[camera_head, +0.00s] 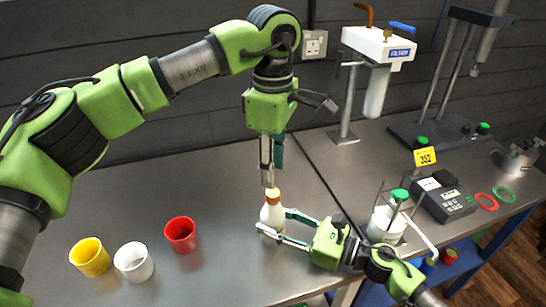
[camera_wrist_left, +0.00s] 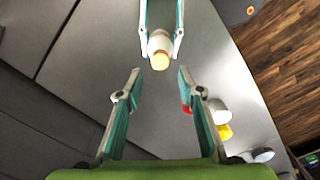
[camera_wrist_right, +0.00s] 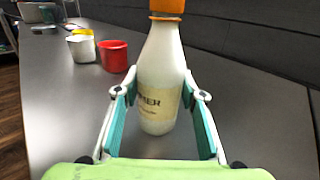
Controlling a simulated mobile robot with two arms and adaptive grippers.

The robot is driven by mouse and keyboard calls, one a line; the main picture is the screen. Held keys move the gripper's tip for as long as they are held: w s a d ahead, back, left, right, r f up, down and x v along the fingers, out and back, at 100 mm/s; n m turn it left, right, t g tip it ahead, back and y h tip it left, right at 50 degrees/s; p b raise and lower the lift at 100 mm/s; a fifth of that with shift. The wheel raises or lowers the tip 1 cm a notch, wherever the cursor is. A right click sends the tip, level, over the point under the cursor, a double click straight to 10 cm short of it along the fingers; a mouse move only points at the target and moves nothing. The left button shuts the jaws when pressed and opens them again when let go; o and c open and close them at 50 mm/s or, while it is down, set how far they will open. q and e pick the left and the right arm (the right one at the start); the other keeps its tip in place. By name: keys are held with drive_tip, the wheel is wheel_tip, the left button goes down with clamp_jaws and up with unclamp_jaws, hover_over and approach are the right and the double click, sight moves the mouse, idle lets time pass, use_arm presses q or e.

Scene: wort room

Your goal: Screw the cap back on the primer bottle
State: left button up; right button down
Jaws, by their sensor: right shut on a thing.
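The white primer bottle (camera_head: 271,217) stands upright on the grey bench, with an orange cap (camera_head: 273,196) seated on its neck. Its label, partly readable, faces the right wrist camera (camera_wrist_right: 158,103), where the cap is cut off by the top edge (camera_wrist_right: 167,7). My right gripper (camera_head: 272,223) is shut on the bottle's body from the side. My left gripper (camera_head: 269,183) points down just above the cap. In the left wrist view its fingers (camera_wrist_left: 159,72) are apart and empty, with the cap (camera_wrist_left: 160,61) beyond the tips. Whether the cap is tight cannot be told.
Yellow (camera_head: 90,257), white (camera_head: 134,262) and red (camera_head: 181,235) cups stand left of the bottle. The bench is clear behind the cups.

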sight(273, 192)
use_arm(q)
drive_tip(key=n, duration=0.4)
drive_tip(key=shift+r, duration=0.1)
drive_tip(key=n, duration=0.4)
drive_tip(key=shift+r, duration=0.15)
drive_tip(key=n, duration=0.4)
drive_tip(key=shift+r, duration=0.1)
drive_tip(key=n, duration=0.4)
drive_tip(key=shift+r, duration=0.15)
drive_tip(key=n, duration=0.4)
drive_tip(key=shift+r, duration=0.1)
drive_tip(key=n, duration=0.3)
drive_tip(key=shift+r+n, duration=0.15)
drive_tip(key=shift+n, duration=0.25)
drive_tip(key=n, duration=0.6)
drive_tip(key=shift+r, duration=0.15)
drive_tip(key=shift+f, duration=4.05)
